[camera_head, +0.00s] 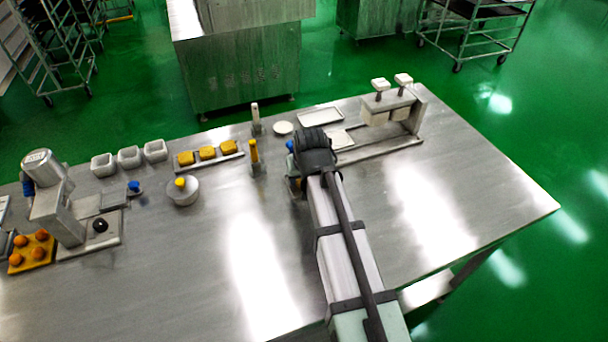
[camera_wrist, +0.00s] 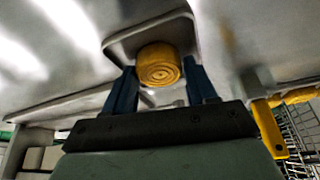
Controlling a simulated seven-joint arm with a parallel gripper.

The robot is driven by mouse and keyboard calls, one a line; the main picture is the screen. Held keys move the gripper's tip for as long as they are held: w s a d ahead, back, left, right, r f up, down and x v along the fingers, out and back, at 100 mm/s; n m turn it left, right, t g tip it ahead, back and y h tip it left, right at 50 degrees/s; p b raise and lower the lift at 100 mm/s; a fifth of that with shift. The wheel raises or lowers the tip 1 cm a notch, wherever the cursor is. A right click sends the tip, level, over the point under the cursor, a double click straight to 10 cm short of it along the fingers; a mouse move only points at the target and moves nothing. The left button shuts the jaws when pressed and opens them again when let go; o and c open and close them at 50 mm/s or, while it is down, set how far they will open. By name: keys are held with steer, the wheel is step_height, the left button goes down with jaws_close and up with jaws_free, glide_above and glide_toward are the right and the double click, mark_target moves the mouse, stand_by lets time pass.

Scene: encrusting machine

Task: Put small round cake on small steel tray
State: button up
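The small round cake (camera_wrist: 158,65), yellow-brown with a spiral pattern on its face, shows in the wrist view between the two blue fingers of my gripper (camera_wrist: 160,80). A finger lies close against each side of it, with no clear gap. Around the cake is the small steel tray (camera_wrist: 117,46) with a raised rim. Whether the cake rests on the tray floor or is held just above it is hard to tell. In the head view my gripper (camera_head: 292,166) is low over the table, and my wrist hides the cake and most of the space around it.
A yellow-handled tool (camera_head: 255,156) stands left of my gripper, beside a tray of yellow cakes (camera_head: 208,163). A white plate (camera_head: 283,128) and a rectangular tray (camera_head: 320,116) lie behind. A stand with white blocks (camera_head: 388,106) is behind right. The right front table is clear.

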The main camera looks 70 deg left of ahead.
steer(key=shift+o, duration=0.3)
steer(key=shift+r, duration=0.1)
steer(key=v, duration=1.2)
steer(key=shift+a+r, duration=0.1)
steer(key=shift+r, duration=0.05)
